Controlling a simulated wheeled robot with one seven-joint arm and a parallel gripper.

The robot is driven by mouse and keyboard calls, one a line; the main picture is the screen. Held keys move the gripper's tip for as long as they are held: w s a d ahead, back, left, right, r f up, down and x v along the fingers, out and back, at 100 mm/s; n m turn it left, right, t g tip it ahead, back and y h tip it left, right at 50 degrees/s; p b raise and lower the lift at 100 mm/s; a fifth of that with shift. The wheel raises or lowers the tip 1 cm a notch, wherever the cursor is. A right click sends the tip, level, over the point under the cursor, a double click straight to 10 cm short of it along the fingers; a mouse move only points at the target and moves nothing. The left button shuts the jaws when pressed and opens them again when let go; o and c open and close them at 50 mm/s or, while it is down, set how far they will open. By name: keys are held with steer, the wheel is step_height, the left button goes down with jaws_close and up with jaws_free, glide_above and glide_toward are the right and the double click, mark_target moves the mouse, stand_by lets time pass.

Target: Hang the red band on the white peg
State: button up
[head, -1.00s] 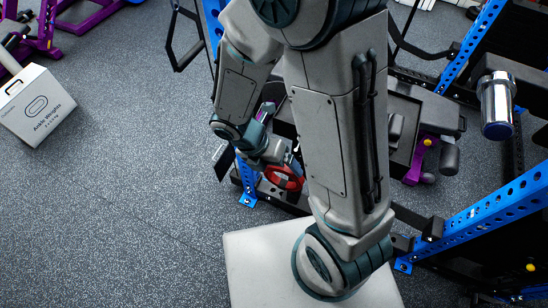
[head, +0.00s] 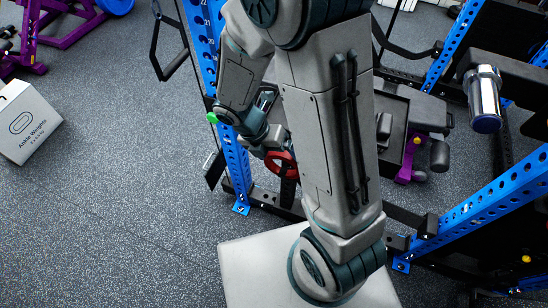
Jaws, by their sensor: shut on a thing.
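The red band (head: 292,173) is a small ring in the head view, left of my large forearm link. My gripper (head: 274,155) is shut on the red band and holds it in front of the blue rack's lower part. My arm partly hides the gripper's fingers and the band's right side. I cannot make out a white peg in this view; my arm covers part of the rack.
A blue upright (head: 236,170) of the rack stands close to my wrist, with a small green piece (head: 212,117) on it. A chrome-ended bar (head: 484,100) juts in at right. An Ankle Weights box (head: 25,122) sits at left. Floor at lower left is clear.

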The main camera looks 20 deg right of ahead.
steer(key=shift+w+d+f, duration=0.15)
steer(key=shift+w+d, duration=0.3)
steer(key=shift+w, duration=0.15)
steer(key=shift+w+d+f, duration=0.15)
steer(key=shift+w+d, duration=0.3)
steer(key=shift+w, duration=0.1)
steer(key=shift+f, duration=0.25)
steer(key=shift+c, duration=0.4)
steer(key=o, duration=0.7)
steer(key=shift+w+d+f, duration=0.15)
steer(key=shift+w+d, duration=0.15)
steer(key=shift+o, duration=0.6)
steer(key=shift+w+d, duration=0.2)
steer(key=shift+d, duration=0.15)
steer(key=p+v, duration=0.1)
steer(key=v, duration=1.3)
steer(key=shift+s+d, duration=0.1)
steer(key=shift+d, duration=0.05)
